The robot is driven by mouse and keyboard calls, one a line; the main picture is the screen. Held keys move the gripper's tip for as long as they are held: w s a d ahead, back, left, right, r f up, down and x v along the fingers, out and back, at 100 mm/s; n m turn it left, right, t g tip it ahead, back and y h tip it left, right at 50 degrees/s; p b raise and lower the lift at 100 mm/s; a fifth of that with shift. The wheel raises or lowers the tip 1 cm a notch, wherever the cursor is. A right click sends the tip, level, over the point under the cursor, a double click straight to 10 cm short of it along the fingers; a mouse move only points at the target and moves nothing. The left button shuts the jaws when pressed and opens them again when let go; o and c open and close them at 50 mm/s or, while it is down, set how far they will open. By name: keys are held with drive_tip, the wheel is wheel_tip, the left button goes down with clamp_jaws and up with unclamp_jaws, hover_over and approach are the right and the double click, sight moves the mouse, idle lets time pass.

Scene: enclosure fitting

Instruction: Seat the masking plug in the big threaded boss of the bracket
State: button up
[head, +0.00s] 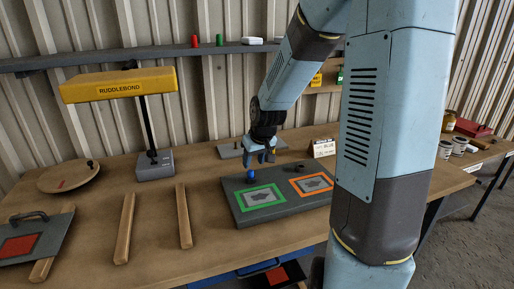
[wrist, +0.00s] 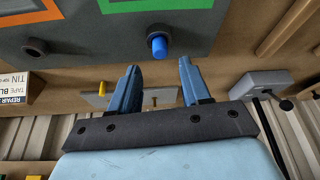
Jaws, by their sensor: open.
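A blue cylindrical plug (head: 250,177) stands at the back edge of a dark grey board (head: 240,216). In the wrist view the blue plug (wrist: 159,46) sits in or on a dark round collar; how deep it goes I cannot tell. My gripper (head: 262,159) is open and empty, close above and behind the plug. In the wrist view its two blue fingers (wrist: 159,68) are apart, with the plug just beyond the tips, roughly centred between them. A second dark round boss (wrist: 35,47) is on the same board. I cannot tell for certain which part is the bracket.
A flat grey plate (head: 230,153) lies behind the board; a yellow peg (wrist: 102,88) shows there. A white label card (head: 323,147) stands to the right. A yellow-topped lamp (head: 118,85), wooden strips (head: 184,215) and a round wooden disc (head: 70,177) are to the left.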

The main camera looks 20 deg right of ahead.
drive_tip(key=s+a+r+h, duration=0.1)
drive_tip(key=s+a+r, duration=0.1)
drive_tip(key=s+r, duration=1.1)
drive_tip(key=s+r+m, duration=0.1)
drive_tip(key=s+r, duration=0.1)
drive_tip(key=s, duration=0.4)
drive_tip(key=s+d+r+t, duration=0.1)
drive_tip(key=s+r, duration=0.1)
drive_tip(key=s, duration=0.4)
drive_tip(key=shift+s+d+r+m, duration=0.2)
drive_tip(key=shift+s+r+m, duration=0.15)
drive_tip(key=shift+r+m, duration=0.05)
drive_tip(key=shift+c, duration=0.4)
